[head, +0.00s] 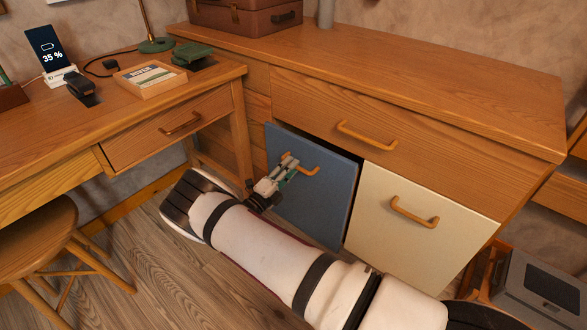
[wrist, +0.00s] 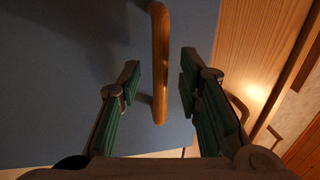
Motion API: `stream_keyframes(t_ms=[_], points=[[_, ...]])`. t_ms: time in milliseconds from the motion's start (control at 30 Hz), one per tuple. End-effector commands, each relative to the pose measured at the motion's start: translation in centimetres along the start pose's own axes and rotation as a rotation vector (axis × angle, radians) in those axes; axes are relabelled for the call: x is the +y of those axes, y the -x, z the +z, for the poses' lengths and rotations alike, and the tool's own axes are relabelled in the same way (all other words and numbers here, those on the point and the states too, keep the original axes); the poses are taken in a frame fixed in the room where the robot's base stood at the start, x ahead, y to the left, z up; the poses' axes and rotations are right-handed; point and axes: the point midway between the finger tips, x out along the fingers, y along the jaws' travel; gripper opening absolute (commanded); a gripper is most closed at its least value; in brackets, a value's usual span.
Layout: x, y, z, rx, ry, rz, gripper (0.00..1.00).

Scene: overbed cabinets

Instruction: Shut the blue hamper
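The blue hamper (head: 312,205) is a tilt-out front low in the wooden cabinet, left of the cream front. It stands partly open, its top edge leaning out with a dark gap behind it. Its orange-brown handle (head: 313,171) is near the top; in the wrist view the handle (wrist: 160,65) runs upright between my fingers. My gripper (head: 291,167) is at the blue front by the handle. In the wrist view my gripper (wrist: 160,85) is open, one finger on each side of the handle, with gaps on both sides. Contact with the blue panel is unclear.
The cream front (head: 415,215) is closed beside the blue one, below a closed wide drawer (head: 390,125). A desk (head: 110,110) and a stool (head: 40,235) stand at left. A grey case (head: 540,290) is on the floor at right.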

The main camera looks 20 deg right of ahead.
Motion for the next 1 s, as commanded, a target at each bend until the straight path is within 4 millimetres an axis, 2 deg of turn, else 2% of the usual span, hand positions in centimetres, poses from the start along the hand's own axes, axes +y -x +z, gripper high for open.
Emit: stream_keyframes(t_ms=[200, 500, 667, 900, 1000], points=[[0.0, -1.7, 0.0, 0.001, -0.001, 0.0, 0.32], [0.0, -1.9, 0.0, 0.0, 0.0, 0.0, 0.32], [0.0, -1.9, 0.0, 0.0, -0.001, 0.0, 0.0], [0.0, -2.0, -0.1, 0.0, 0.0, 0.0, 0.0], [0.1, -2.7, -0.6, 0.001, 0.0, -0.001, 0.0]])
